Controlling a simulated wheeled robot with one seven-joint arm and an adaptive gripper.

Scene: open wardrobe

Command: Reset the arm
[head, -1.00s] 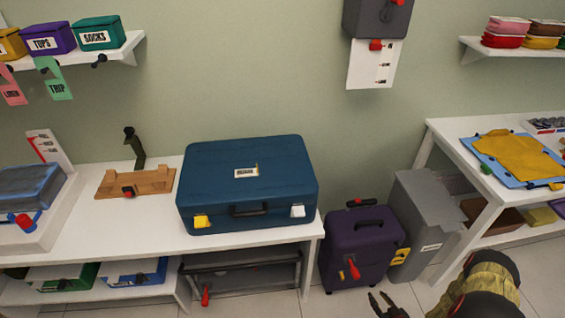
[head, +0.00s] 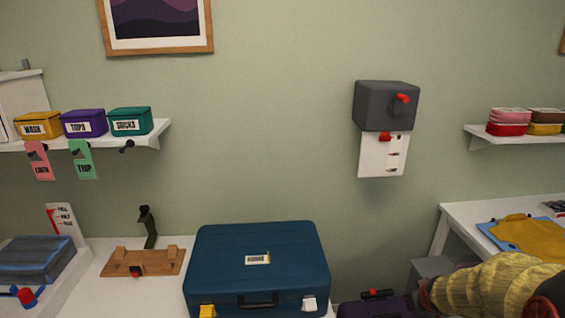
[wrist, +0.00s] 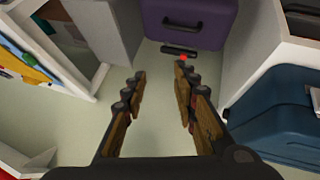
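My gripper (wrist: 160,72) shows in the wrist view with its two brown and black fingers spread apart. Nothing is between them; the pale floor shows through the gap. The fingers point toward a purple suitcase (wrist: 200,22) at the top of that view, apart from it as far as I can tell. In the head view my arm (head: 490,288), in a yellow ribbed sleeve, reaches in at the lower right. The gripper itself is out of that view.
A blue suitcase (head: 257,262) lies on the white bench and shows in the wrist view (wrist: 275,115). A white table (head: 462,212) stands right, a grey wall box (head: 380,105) above. Wall shelves (head: 148,136) hold small cases.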

